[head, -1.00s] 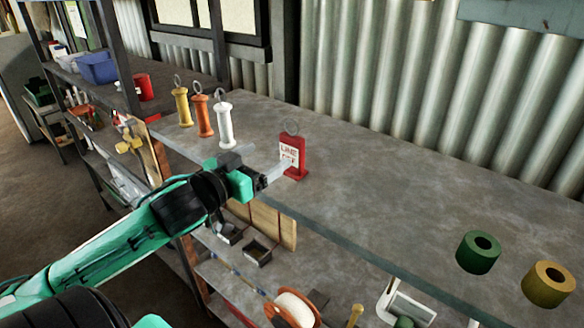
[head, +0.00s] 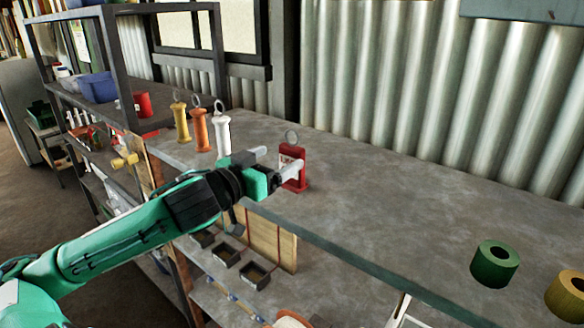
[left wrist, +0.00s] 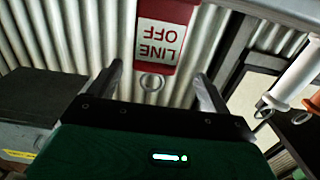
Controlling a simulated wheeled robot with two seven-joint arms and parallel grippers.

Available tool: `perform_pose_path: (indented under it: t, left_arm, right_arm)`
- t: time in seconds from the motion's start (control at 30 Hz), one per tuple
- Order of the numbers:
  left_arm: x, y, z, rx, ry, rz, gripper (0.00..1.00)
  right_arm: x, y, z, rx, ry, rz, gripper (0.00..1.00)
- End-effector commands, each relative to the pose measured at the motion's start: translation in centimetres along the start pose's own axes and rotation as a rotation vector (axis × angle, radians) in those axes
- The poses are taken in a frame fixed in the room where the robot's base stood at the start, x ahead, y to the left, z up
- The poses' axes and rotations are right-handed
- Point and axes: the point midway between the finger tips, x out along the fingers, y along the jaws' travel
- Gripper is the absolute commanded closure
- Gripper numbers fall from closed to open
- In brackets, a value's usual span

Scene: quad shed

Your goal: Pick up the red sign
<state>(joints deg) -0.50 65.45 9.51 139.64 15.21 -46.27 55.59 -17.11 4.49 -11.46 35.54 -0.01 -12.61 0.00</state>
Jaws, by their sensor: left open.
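The red sign (head: 295,184) stands upright on the grey bench, with a white label and a metal ring on top. In the left wrist view the sign (left wrist: 167,60) appears upside down, and its label reads LINE OFF. My left gripper (head: 278,159) is open at the sign's left side, one finger partly covering the label. In the left wrist view the sign's ring shows between the two fingers of my left gripper (left wrist: 158,78). I cannot tell whether the fingers touch the sign. My right gripper is out of view.
White (head: 222,132), orange (head: 200,131) and yellow (head: 181,123) handles with rings stand left of the sign, close behind my gripper. A green roll (head: 494,268) and a yellow roll (head: 570,296) sit at the right. The bench (head: 400,205) between is clear.

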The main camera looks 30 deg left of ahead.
Motion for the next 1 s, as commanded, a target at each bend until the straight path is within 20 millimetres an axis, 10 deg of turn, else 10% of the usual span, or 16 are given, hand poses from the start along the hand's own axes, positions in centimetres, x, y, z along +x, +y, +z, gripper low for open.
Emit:
perform_pose_path:
  t: [1.0]
  left_arm:
    - [5.3,0.6,0.1,0.001,0.0,-0.001,0.18]
  right_arm:
    - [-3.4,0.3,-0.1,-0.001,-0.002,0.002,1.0]
